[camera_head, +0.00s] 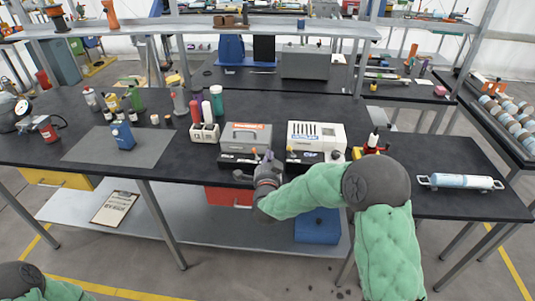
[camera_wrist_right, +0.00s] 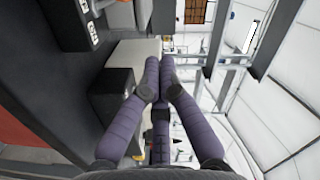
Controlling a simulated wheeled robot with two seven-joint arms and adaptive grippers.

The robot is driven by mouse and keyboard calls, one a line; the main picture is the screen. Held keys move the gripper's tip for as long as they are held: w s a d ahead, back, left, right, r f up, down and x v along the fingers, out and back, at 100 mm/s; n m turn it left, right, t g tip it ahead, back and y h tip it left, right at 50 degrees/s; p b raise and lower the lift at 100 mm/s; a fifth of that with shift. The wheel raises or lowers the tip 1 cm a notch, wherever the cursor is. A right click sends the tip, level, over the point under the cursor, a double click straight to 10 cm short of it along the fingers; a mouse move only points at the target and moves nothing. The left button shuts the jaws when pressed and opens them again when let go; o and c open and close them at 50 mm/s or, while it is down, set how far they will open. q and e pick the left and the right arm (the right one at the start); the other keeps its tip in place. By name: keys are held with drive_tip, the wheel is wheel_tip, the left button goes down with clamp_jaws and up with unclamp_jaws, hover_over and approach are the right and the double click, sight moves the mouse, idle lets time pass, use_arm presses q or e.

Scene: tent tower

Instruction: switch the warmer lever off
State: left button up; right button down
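Two box-shaped devices stand side by side on the dark bench. One is a grey box (camera_head: 245,136) with a red label. The other is a white box (camera_head: 316,135) with dark slots on top. Each has a dark front panel with a small orange piece, perhaps a lever (camera_head: 291,149); which is the warmer's, and its setting, I cannot tell. My right gripper (camera_head: 268,160) is at the bench's front edge, before the gap between the boxes. In the right wrist view its purple fingers (camera_wrist_right: 160,72) meet at the tips, with nothing visible between them. My left gripper is out of view.
A white holder (camera_head: 205,133) with bottles stands left of the grey box. A yellow-and-red item (camera_head: 371,146) stands right of the white box. A white-blue roller (camera_head: 460,181) lies at the bench's right end. A grey mat (camera_head: 85,149) lies left.

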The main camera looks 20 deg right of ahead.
drive_tip(key=p+v, duration=0.1)
drive_tip(key=v, duration=0.5)
drive_tip(key=shift+s+a, duration=0.2)
drive_tip(key=shift+s, duration=0.05)
drive_tip(key=shift+f, duration=0.1)
